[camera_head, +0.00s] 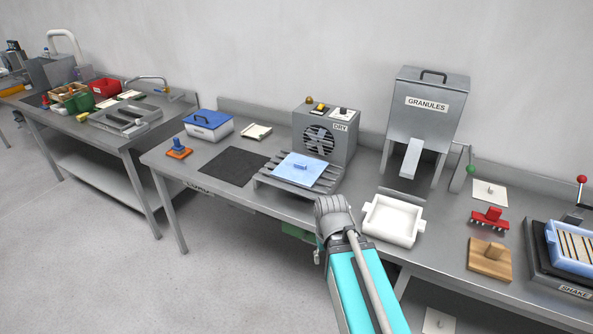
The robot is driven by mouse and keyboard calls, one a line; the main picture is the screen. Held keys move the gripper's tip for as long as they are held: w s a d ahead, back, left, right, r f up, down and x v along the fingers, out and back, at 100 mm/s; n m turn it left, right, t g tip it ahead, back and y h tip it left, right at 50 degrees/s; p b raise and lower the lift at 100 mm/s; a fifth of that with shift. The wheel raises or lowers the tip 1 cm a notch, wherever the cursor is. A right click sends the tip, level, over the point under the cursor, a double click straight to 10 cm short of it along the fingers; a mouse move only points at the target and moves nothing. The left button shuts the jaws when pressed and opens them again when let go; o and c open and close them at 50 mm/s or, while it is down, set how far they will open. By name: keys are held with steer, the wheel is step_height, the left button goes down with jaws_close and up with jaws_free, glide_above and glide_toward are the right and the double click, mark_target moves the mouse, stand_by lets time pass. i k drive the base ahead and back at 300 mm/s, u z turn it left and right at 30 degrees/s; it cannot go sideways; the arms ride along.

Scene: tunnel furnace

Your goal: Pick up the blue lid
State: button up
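A second, darker blue lid (206,118) with a dark handle sits on a pale blue-white box (215,133) further left on the same table. My teal and grey arm rises from the bottom edge, and its grey top end is in front of the table edge, below and right of the rack. No gripper fingers can be made out, and nothing is seen touching either lid.
The DRY unit (343,143) stands behind the rack. A dark mat (234,166) lies left of it. A white handled tray (391,221) is right of my arm, in front of the GRANULES hopper (426,105). A red brush (490,218) and a wooden block (489,261) lie further right.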

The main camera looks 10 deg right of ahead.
mark_target(305, 170)
steer(key=z, duration=0.05)
steer(key=i, duration=0.95)
steer(key=u, duration=0.05)
